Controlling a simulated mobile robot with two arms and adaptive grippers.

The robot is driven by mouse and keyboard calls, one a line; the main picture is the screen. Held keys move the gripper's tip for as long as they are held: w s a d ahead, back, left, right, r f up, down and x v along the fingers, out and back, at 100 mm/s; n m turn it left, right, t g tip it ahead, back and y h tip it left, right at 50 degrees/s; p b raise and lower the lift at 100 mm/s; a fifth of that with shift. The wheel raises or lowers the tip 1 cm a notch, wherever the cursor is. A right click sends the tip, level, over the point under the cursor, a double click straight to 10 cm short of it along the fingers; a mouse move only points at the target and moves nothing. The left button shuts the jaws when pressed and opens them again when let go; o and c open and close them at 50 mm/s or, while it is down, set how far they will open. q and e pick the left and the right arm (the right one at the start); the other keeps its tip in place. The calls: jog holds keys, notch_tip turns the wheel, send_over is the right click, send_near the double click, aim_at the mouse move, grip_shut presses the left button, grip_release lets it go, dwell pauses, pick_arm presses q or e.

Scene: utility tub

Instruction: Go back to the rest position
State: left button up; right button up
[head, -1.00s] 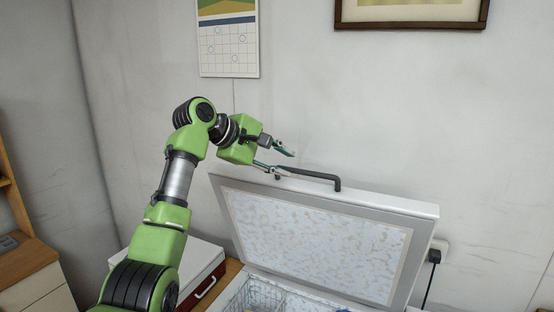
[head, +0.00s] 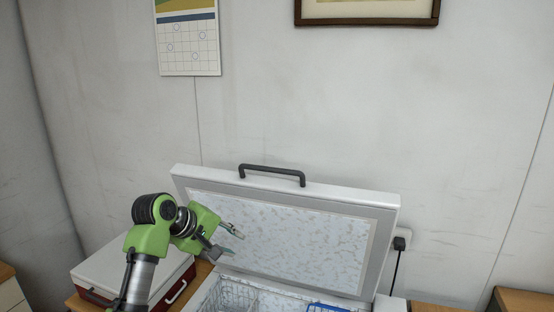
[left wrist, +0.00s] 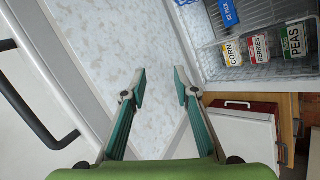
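My left gripper (head: 238,246) is open and empty, in front of the raised white chest-freezer lid (head: 300,232), below and left of its dark handle (head: 272,173). In the left wrist view my left gripper (left wrist: 160,84) shows two spread teal fingers with nothing between them. The lid's speckled inner panel (left wrist: 105,45) fills the space behind them, and the handle (left wrist: 32,108) is off to the left, clear of the fingers. My right gripper is not in view.
The open freezer holds wire baskets (head: 232,296). In the left wrist view, CORN (left wrist: 231,53), BERRIES (left wrist: 260,48) and PEAS (left wrist: 293,40) packs and a blue pack (left wrist: 228,12) show. A white-lidded red box (head: 135,268) stands left. A calendar (head: 188,40) hangs above.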

pick_arm(q)
jog(key=s+a+f+m+g+y, duration=0.1)
jog(key=s+a+f+m, duration=0.1)
jog(key=s+f, duration=0.75)
jog(key=s+a+f+m+y, duration=0.2)
jog(key=s+f+m, duration=0.1)
jog(key=s+f, duration=0.7)
jog(key=s+a+f+m+g+y, duration=0.1)
jog(key=s+a+f+m, duration=0.15)
jog(key=s, duration=0.95)
jog(key=s+a+f+m+g+y, duration=0.15)
jog(key=s+f+m, duration=0.25)
jog(key=s, duration=0.9)
notch_tip(320, 180, down, 32)
jog(key=s+g+b, duration=0.1)
jog(key=b, duration=0.7)
jog(key=s+a+f+b, duration=0.1)
jog(key=s+f+b, duration=0.2)
jog(key=s+f, duration=0.5)
jog(key=s+a+f+g+b, duration=0.1)
jog(key=s+f+b, duration=0.2)
jog(key=s+f, duration=0.6)
notch_tip(320, 180, down, 7)
jog(key=shift+s+a+f, duration=0.1)
jog(key=shift+s+a, duration=0.15)
jog(key=shift+a, duration=0.1)
